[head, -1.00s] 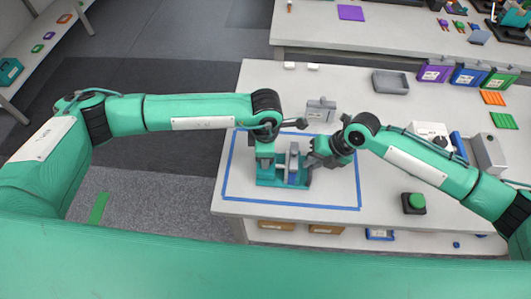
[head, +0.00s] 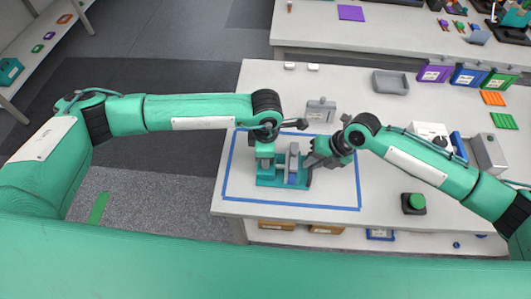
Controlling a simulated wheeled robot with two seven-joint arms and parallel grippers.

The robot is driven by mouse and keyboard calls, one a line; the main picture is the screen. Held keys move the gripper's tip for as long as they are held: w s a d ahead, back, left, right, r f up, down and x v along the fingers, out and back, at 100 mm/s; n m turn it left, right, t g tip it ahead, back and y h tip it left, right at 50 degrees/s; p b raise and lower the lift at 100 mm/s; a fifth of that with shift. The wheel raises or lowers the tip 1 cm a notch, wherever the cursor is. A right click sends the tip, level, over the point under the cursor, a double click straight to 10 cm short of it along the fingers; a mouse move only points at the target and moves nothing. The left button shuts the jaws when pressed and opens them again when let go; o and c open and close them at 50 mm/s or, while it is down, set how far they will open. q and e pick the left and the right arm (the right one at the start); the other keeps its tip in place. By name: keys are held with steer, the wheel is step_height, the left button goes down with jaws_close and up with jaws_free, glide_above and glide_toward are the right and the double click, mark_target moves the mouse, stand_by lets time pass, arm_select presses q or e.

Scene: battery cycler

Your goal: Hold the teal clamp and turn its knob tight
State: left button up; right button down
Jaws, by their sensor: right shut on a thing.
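The teal clamp (head: 292,184) stands on the white table inside a blue tape rectangle. A grey block with a bluish lower part (head: 293,168) sits between the clamp's ends. My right gripper (head: 312,160) reaches in from the right and is shut at the clamp's right end, where the knob is; its fingers hide the knob. My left gripper (head: 265,160) is over the clamp's left end, pointing down. Its fingertips are hidden by the wrist and the clamp, so its opening does not show.
A grey block with a label (head: 321,110) stands just behind the tape. A grey tray (head: 391,82) and purple, blue and green bins (head: 468,76) are at the back right. A green button (head: 417,201) sits right of the tape. The table's front edge is close to the clamp.

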arm_select(q)
steer(key=shift+d, duration=0.1)
stand_by(0.4)
steer(key=o, duration=1)
step_height(320, 180, up, 12)
arm_select(e)
steer(key=c, duration=1.4)
jaws_free()
